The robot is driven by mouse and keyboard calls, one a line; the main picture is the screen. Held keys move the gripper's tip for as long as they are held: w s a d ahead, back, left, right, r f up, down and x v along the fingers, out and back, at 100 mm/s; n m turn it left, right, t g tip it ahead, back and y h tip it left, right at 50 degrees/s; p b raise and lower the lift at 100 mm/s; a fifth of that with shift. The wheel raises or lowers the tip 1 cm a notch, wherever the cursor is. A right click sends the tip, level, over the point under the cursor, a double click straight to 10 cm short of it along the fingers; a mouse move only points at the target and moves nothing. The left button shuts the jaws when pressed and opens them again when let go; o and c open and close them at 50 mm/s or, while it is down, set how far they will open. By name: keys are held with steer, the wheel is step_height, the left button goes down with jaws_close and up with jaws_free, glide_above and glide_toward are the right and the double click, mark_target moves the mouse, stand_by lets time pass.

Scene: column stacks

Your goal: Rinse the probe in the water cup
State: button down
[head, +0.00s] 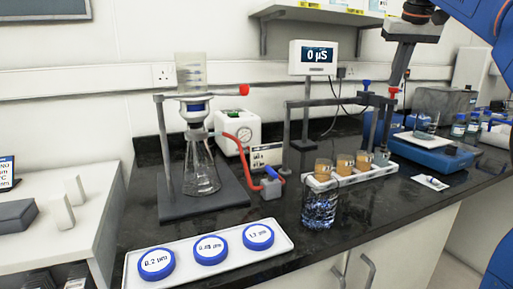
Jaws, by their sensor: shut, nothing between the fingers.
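A meter (313,57) reading 0 µS stands behind a dark stand (330,103). Two slim dark rods hang at the stand's right end, one with a blue top (366,85) and one with a red top (393,91); I cannot tell which is the probe. A white rack (348,178) holds three amber cups (345,164) and, at its right end, a greyish clear cup (381,158), possibly the water cup. A glass beaker (319,208) with speckled blue-white contents stands in front. My gripper (397,80) is shut and empty, pointing down just above the red top; contact is unclear.
A filter flask (202,170) on a dark base stands left, with a red hose (235,147) to a pump (238,128). A white tray (207,252) of blue-rimmed discs lies at the front left. A blue balance (437,155) stands right of the rack.

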steer(key=shift+f, duration=1.25)
steer(key=shift+r, duration=3.55)
